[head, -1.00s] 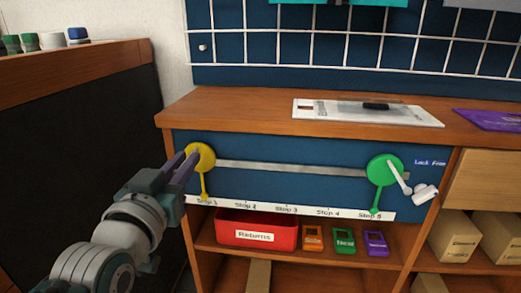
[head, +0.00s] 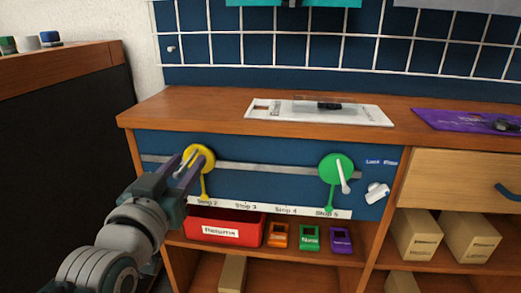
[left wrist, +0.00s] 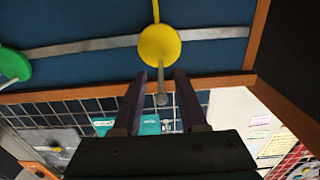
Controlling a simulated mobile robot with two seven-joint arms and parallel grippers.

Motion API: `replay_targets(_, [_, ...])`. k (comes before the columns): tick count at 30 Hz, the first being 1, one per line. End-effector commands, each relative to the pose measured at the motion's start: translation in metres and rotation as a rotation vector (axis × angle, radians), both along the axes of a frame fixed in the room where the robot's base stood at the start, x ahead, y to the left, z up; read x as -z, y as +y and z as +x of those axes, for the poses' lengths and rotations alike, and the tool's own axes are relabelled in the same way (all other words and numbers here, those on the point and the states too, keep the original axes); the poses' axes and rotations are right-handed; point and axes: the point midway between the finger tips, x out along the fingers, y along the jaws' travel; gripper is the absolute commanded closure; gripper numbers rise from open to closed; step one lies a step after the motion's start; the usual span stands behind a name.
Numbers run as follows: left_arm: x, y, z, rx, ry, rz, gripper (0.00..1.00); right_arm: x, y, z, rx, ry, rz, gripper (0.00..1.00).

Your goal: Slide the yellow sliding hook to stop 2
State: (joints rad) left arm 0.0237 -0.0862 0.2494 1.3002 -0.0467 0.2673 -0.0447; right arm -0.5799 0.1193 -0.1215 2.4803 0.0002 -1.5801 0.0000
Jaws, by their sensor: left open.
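The yellow sliding hook (head: 206,156) is a round disc with a thin pointer hanging down, on a grey rail (head: 265,169) across the blue panel. Its pointer tip is at the Stop 2 label (head: 207,202) on the white strip. My left gripper (head: 187,160) is at the disc, its two purple fingers apart. In the left wrist view the yellow disc (left wrist: 160,45) lies just beyond the fingertips, and a grey peg (left wrist: 162,98) stands between the open fingers (left wrist: 162,75). The Stop 1 label is hidden behind my left gripper. My right gripper is not in view.
A green disc (head: 335,166) with a white lever sits on the rail near Stop 5. A red Returns bin (head: 222,233) and several small coloured boxes stand on the shelf below. The rail between the yellow and green discs is clear.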

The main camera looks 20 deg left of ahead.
Motion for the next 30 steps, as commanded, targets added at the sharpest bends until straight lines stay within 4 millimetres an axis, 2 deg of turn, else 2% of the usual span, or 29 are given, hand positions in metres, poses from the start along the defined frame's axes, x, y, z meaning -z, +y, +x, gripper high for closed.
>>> replay_targets(11, [-0.001,-0.002,-0.006,0.0,0.001,0.0,0.53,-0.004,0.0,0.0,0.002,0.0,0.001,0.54])
replay_targets(18, [-0.003,-0.012,-0.05,0.0,0.005,-0.001,0.53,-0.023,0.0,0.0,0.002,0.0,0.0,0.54])
replay_targets(24, [-0.002,-0.019,-0.084,0.0,0.003,-0.001,0.53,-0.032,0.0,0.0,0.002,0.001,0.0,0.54])
replay_targets(30, [-0.001,-0.022,-0.097,0.0,-0.001,0.0,0.53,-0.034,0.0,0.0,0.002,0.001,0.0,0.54])
